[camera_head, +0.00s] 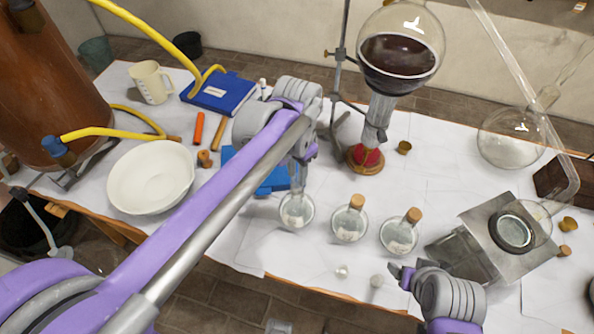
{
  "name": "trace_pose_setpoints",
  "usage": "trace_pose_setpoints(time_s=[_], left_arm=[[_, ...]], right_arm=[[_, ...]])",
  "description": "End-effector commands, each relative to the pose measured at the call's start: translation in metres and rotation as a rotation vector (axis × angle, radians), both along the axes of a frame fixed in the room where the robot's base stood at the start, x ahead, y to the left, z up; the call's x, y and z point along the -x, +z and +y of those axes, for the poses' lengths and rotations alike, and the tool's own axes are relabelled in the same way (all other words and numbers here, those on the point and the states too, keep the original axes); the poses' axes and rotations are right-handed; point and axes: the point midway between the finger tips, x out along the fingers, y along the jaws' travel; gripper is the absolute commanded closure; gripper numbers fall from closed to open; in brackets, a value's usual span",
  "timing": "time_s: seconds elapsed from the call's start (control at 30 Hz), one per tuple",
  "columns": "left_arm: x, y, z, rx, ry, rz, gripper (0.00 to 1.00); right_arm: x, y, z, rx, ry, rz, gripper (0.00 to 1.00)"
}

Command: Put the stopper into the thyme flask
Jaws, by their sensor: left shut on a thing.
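My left gripper (303,158) is shut, directly above the leftmost round glass flask (297,212). What it grips is mostly hidden by the wrist; by its place it looks like the stopper at the flask's neck. I cannot tell whether it touches the neck. This flask shows no cork of its own. Two similar flasks stand to its right, the middle one (349,222) and the right one (398,236), each with a cork. The flask labels are too small to read. My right gripper (402,279) is low at the right near the table's front edge; its opening is unclear.
A white bowl (151,178) and a blue book (222,93) are at the left. A large round flask of dark liquid (399,55) stands behind. A metal block (508,236) stands at the right. Small round pieces (342,271) lie near the front edge.

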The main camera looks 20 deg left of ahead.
Motion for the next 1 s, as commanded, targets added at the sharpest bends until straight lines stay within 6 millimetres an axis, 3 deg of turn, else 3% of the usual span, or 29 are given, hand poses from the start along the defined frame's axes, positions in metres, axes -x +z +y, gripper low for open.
trace_pose_setpoints(time_s=[1.0], left_arm=[[0.0, -0.012, 0.0, 0.0, 0.0, 0.0, 1.0]], right_arm=[[0.002, -0.008, 0.0, 0.0, 0.0, 0.004, 0.22]])
